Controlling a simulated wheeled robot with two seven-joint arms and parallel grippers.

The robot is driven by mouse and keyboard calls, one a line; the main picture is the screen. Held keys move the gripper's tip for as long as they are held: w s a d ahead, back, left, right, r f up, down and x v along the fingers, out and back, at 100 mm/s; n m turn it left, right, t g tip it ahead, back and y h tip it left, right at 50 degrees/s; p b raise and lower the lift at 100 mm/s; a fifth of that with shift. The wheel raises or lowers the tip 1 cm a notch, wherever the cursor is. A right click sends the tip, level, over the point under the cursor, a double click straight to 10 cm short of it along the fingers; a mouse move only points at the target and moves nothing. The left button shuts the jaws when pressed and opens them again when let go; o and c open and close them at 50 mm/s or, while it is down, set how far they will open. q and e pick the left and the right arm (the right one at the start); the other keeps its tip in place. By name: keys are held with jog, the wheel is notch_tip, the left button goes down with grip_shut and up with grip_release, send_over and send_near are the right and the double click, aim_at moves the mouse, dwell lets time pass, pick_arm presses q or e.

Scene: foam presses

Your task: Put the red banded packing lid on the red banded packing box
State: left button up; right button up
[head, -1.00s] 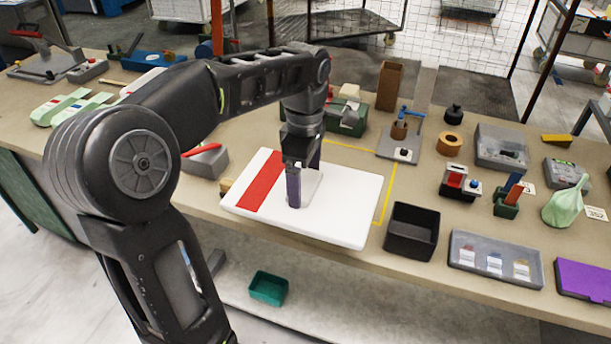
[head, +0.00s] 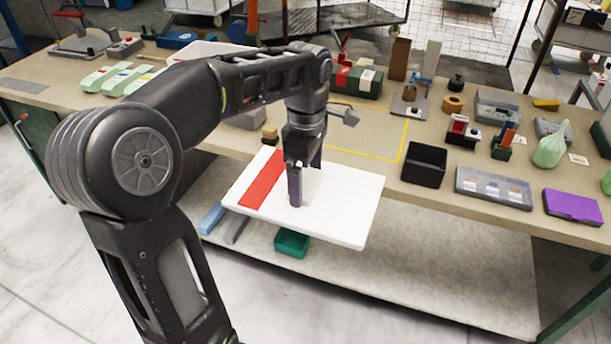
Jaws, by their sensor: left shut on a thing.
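The packing lid (head: 335,205) is a flat white slab with a red band (head: 262,180) across its left part. My left gripper (head: 305,188) is shut on the lid, its purple-grey fingers at the lid's middle. The lid is held roughly level in front of the table's front edge, over the lower shelf. A white box-like thing (head: 207,48) stands at the back left of the table, mostly hidden behind my left arm. My right gripper is not in view.
A yellow taped outline (head: 403,143) on the table encloses mostly bare surface. To its right stand a black open bin (head: 424,165), a grey compartment tray (head: 494,188) and a purple case (head: 573,207). A green bin (head: 292,243) sits on the lower shelf.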

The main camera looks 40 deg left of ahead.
pick_arm(q)
jog(key=w+d+f+m, duration=0.3)
jog(key=d+f+m, duration=0.5)
jog(key=f, duration=0.5)
jog(key=w+d+f+m, duration=0.3)
jog(key=d+f+m, duration=0.5)
jog(key=f+m, duration=0.5)
jog(key=shift+f, duration=0.25)
jog(key=shift+w, duration=0.1)
